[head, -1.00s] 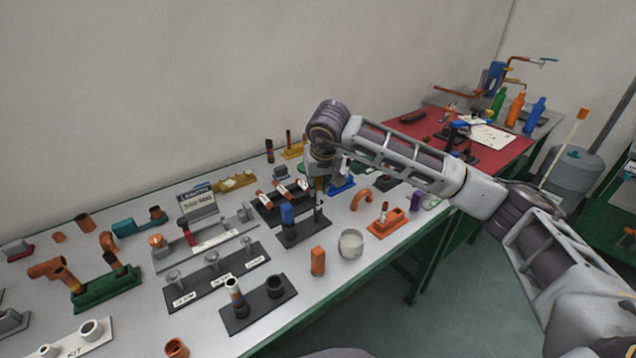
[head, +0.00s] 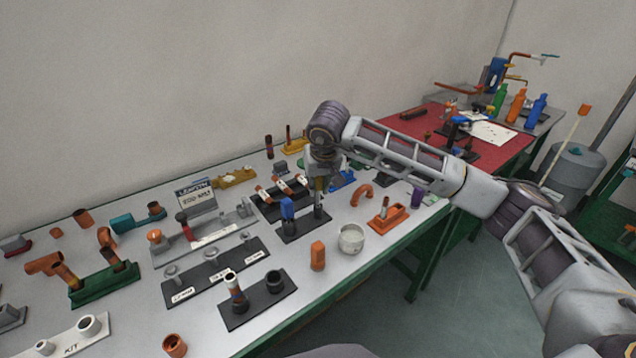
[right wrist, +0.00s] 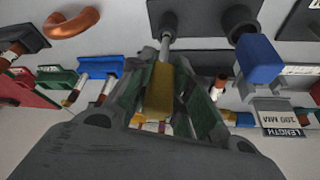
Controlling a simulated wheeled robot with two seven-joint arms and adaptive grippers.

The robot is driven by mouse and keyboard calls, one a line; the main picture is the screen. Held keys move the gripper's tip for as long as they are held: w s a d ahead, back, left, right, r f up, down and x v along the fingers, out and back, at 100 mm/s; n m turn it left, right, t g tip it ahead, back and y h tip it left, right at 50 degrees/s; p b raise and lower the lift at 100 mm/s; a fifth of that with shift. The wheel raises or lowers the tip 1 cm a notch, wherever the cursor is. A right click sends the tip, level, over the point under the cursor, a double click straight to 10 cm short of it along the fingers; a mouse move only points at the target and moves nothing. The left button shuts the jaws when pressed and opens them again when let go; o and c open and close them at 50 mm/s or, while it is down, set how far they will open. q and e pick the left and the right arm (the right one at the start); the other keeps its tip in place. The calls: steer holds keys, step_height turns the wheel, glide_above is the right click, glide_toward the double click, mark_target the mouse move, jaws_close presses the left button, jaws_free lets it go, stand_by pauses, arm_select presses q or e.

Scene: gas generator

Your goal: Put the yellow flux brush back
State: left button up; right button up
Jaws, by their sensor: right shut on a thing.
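My right gripper (head: 321,176) is above the black two-place holder (head: 302,230) on the bench. In the right wrist view, my right gripper (right wrist: 160,85) is shut on the yellow flux brush (right wrist: 158,92), around its yellow handle. The brush's grey shaft points away from the gripper to one dark socket (right wrist: 183,16) of the holder. In the head view the brush is upright over the holder's right end. I cannot tell how deep its tip sits. A blue-handled brush (head: 287,208) stands in the other place, also seen in the right wrist view (right wrist: 259,58). My left gripper is out of view.
A black rack with labelled copper tubes (head: 275,200) is close behind. Bare bench lies front right.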

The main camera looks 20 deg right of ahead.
steer(key=shift+f+b, duration=0.95)
steer(key=shift+f, duration=0.55)
steer(key=o, duration=0.9)
steer(key=shift+o, duration=0.2)
steer(key=shift+r, duration=0.1)
steer(key=v, duration=1.2)
